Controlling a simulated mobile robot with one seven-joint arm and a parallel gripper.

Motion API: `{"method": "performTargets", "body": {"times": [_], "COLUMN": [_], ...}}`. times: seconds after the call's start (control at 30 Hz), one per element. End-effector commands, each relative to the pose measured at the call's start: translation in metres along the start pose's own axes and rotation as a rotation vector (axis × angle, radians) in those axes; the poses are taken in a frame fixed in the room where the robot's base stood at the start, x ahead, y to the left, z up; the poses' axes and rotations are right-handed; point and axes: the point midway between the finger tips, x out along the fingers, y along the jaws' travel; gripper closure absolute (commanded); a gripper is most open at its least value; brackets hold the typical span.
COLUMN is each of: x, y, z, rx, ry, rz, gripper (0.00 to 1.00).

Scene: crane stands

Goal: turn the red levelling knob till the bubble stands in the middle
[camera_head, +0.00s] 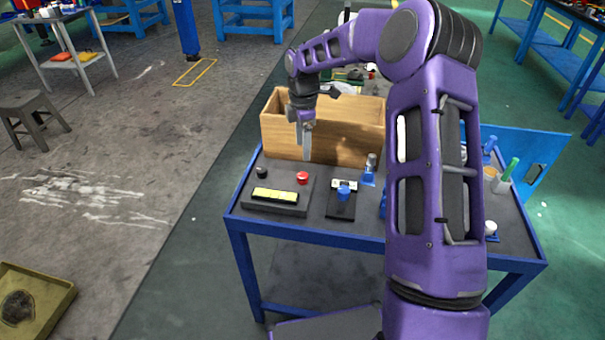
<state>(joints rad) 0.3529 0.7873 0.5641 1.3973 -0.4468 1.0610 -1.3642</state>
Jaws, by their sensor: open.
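The red levelling knob (303,177) stands on a dark levelling block at the left of the blue table. A yellow-green level vial (275,195) lies along the front of the same block. The bubble is too small to tell where it stands in the vial. A black knob (262,172) is at the block's back left. My gripper (306,157) points down above and just behind the red knob, apart from it as far as I can see. It is open and holds nothing; the gap between its fingers is hard to make out from here.
A wooden box (340,136) stands on the table right behind my gripper. A small stand with a blue knob (343,194) and a blue-based fitting (370,170) are to the right of the block. My arm hides much of the table's right half.

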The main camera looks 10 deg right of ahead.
Motion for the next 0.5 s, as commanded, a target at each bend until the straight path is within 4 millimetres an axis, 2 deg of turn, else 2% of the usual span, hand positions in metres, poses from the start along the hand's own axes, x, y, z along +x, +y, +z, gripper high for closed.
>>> {"method": "performTargets", "body": {"times": [0.03, 0.2, 0.4, 0.5], "x": [0.014, 0.051, 0.087, 0.098], "y": [-0.001, -0.001, 0.000, 0.000], "z": [-0.001, 0.000, 0.000, 0.000], "rx": [-0.001, 0.000, 0.001, 0.000], "ry": [0.001, 0.001, 0.000, -0.001], "rz": [-0.005, -0.004, -0.001, -0.001], "gripper": [0.28, 0.28, 0.28, 0.28]}}
